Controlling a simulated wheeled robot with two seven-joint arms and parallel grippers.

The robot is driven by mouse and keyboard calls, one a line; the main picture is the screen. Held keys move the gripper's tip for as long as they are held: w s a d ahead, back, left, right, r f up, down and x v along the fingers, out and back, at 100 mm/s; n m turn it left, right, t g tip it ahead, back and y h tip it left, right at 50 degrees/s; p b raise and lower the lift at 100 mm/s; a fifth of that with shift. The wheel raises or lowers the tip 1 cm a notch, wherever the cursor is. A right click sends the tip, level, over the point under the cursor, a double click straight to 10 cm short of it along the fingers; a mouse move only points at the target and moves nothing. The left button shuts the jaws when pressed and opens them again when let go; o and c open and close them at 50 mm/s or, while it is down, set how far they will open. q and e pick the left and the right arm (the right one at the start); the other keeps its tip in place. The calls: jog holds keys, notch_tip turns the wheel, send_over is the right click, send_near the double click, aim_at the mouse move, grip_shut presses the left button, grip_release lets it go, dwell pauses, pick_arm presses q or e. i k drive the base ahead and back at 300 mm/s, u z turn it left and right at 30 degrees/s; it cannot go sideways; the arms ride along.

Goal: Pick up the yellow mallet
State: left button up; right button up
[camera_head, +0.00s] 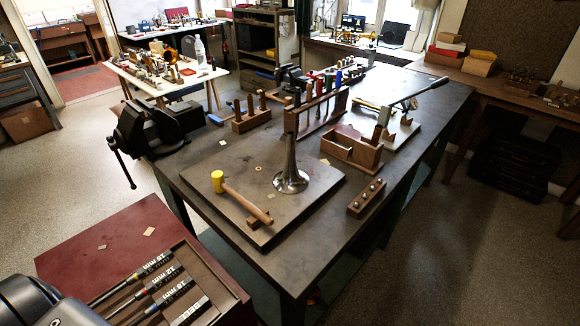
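The yellow mallet has a yellow head (217,181) and a wooden handle (246,205). It lies on the square board (210,200) near the front left of the workbench, its head toward the left and its handle running down to the right. The handle's end lies at or over a small wooden block (258,219); I cannot tell if they touch. A dark, rounded part that looks like mine shows at the lower left corner. Neither of my grippers is in view.
A metal horn bell (290,178) stands upright on the board, right of the mallet. A black vise (138,130) is clamped at the bench's left corner. A wooden box (352,150) and a block with pegs (367,197) stand at right. A red cabinet (95,225) with an open tool drawer (205,275) stands in front.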

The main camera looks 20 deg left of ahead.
aim_at(220, 186)
jog(key=u, duration=0.05)
jog(key=k, duration=0.5)
jog(key=z, duration=0.95)
jog(key=i, duration=2.5)
jog(key=u, duration=3.15)
